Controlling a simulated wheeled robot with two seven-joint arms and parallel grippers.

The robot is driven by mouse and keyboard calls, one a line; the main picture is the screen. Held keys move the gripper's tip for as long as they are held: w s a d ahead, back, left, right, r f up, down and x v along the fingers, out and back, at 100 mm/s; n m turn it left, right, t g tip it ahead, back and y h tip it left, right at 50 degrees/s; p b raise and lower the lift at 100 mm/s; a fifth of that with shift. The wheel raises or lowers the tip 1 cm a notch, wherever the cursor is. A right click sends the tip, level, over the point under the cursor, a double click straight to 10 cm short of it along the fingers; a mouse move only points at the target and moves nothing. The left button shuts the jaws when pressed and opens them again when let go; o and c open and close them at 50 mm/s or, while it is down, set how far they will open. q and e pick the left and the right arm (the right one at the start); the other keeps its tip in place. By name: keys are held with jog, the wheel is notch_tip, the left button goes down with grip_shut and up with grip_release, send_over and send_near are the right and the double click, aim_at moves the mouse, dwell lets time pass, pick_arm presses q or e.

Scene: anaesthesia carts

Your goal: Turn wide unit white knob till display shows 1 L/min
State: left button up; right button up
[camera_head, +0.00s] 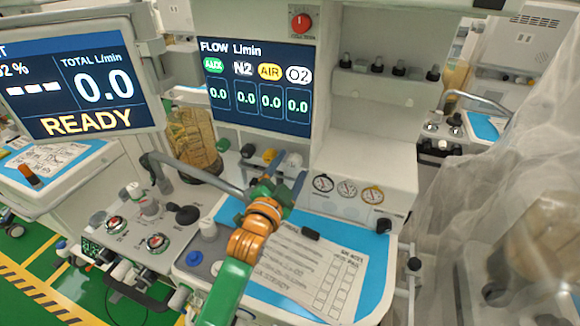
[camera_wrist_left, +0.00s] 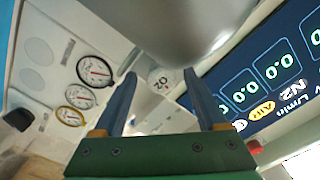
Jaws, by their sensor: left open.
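The white knob (camera_head: 293,160) is at the right end of a row of knobs under the flow display (camera_head: 257,88). In the left wrist view the white knob (camera_wrist_left: 162,80), marked O2, shows end-on between the fingertips. My left gripper (camera_head: 288,170) is open, with its blue fingers pointing at this knob from the front. One finger is on each side of it in the picture; I cannot tell whether they touch it. The display reads 0.0 under AUX, N2, AIR and O2. My right gripper is not in view.
The yellow knob (camera_head: 269,155) and black knob (camera_head: 247,151) are close to the left. Several gauges (camera_head: 347,188) are on the right. A paper form (camera_head: 315,270) lies on the blue worktop below. The left monitor (camera_head: 80,85) reads READY and total 0.0.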

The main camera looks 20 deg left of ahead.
pick_arm(q)
jog(key=shift+s+r, duration=0.1)
jog(key=shift+s, duration=0.05)
jog(key=shift+c, duration=0.9)
grip_shut()
jog(key=shift+n, duration=0.3)
jog(key=n+p, duration=0.2)
jog(key=n, duration=0.1)
jog(key=shift+r+n, duration=0.15)
jog(key=shift+n, duration=0.15)
jog(key=shift+n+p, duration=0.9)
jog(key=shift+n, duration=1.3)
